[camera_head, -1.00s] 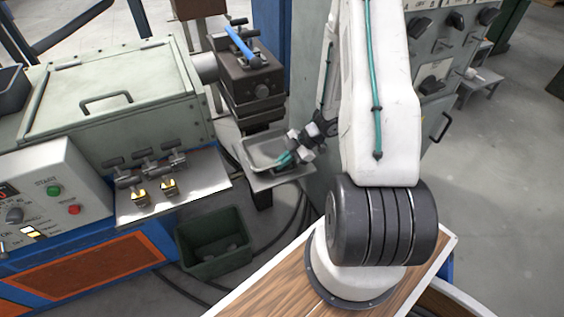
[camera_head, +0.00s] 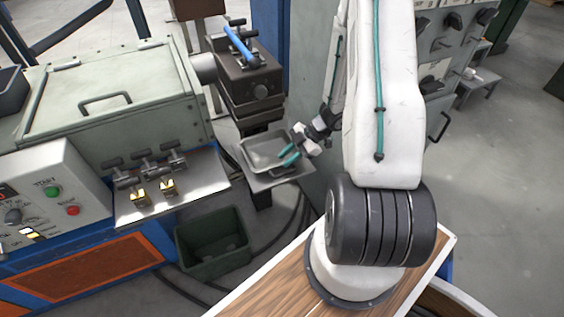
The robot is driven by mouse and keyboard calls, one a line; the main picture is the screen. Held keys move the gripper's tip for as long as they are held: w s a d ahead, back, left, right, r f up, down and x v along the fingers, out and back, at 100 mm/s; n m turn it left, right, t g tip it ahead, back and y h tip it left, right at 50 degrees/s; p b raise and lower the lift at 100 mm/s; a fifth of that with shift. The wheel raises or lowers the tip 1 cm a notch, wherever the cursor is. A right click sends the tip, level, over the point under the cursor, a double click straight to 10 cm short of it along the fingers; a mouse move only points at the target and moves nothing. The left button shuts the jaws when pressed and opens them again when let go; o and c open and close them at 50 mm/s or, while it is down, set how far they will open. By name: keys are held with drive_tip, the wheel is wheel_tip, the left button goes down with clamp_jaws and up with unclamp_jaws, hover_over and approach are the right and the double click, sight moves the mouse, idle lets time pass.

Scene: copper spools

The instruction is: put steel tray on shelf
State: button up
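The steel tray (camera_head: 262,152) is a shallow grey rectangular tray. It sits on the small metal shelf (camera_head: 268,183) beside the dark machine block, and looks flat on it. My gripper (camera_head: 290,156) is at the tray's right end. Its two teal fingertips show apart, with a gap between them, so it looks open. The fingertips overlap the tray's right edge in the picture; whether they touch it is too small to tell.
A dark machine block (camera_head: 243,80) with a blue-handled tool (camera_head: 240,44) on it stands behind the shelf. A metal ledge (camera_head: 205,188) with brass pieces and clamps is to the left. A dark green bin (camera_head: 213,245) stands on the floor below. Cabinets stand at the right.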

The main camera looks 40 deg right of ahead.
drive_tip(key=v, duration=0.3)
drive_tip(key=shift+s+d+r, duration=0.1)
drive_tip(key=shift+d+r, duration=0.15)
drive_tip(key=shift+r, duration=0.05)
drive_tip(key=shift+d+r, duration=0.2)
drive_tip(key=shift+r, duration=0.05)
drive_tip(key=w+d+r+m+t+h, duration=0.35)
drive_tip(key=w+r+h, duration=0.65)
drive_tip(key=r, duration=0.5)
wheel_tip(320, 180, up, 12)
drive_tip(key=s+a+m+h, duration=0.1)
drive_tip(key=s+m+h, duration=0.15)
drive_tip(key=m, duration=0.35)
drive_tip(key=s+a+r+m+g+y, duration=0.2)
drive_tip(key=s+a+r+m+g, duration=0.1)
drive_tip(key=s+a, duration=0.8)
drive_tip(key=s+a+r+m+g+y, duration=0.2)
drive_tip(key=s+a+r, duration=0.3)
drive_tip(key=s+a, duration=0.7)
drive_tip(key=shift+s+m+g, duration=0.55)
drive_tip(key=shift+s, duration=0.35)
drive_tip(key=shift+d, duration=0.1)
